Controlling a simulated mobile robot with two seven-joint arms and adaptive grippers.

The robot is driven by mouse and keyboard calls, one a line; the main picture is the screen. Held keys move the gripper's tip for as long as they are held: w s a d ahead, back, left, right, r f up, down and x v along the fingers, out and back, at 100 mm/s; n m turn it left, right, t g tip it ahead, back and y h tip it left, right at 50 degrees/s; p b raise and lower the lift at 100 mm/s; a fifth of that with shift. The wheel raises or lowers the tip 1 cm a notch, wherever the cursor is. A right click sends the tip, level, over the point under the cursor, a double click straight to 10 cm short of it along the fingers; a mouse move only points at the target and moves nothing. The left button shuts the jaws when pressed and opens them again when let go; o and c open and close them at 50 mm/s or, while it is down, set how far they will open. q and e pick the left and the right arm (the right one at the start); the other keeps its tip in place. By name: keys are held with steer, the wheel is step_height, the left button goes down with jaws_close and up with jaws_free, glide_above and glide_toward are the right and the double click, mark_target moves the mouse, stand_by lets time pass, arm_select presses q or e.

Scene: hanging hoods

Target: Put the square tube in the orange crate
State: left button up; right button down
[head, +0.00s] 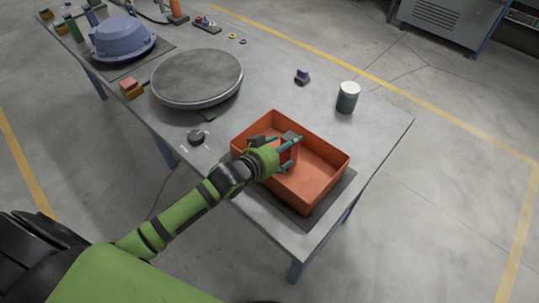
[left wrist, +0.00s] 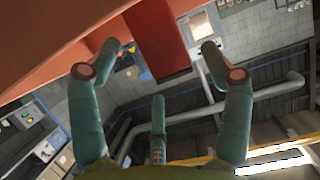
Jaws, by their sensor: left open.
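The orange crate (head: 325,158) stands on a dark mat near the front corner of the table. My left gripper (head: 290,155) reaches over its near left side, with its fingers inside the crate opening. A dark red square tube (head: 289,151) shows at the fingers, within the crate's outline and partly hidden by them. In the left wrist view the tube (left wrist: 156,36) lies between the spread fingertips of my open left gripper (left wrist: 160,50), with gaps on both sides. Whether the tube rests on the crate floor cannot be told. My right gripper is not in view.
A round grey turntable (head: 198,78) and a blue hood (head: 123,38) stand farther left. A dark green jar with a white lid (head: 347,98) and a small purple part (head: 302,76) are behind the crate. The tabletop between is largely clear.

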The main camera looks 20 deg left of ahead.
arm_select(q)
steer(key=v, duration=0.8)
steer(key=shift+s+b, duration=0.25)
steer(key=shift+b, duration=0.1)
steer(key=shift+a+r, duration=0.1)
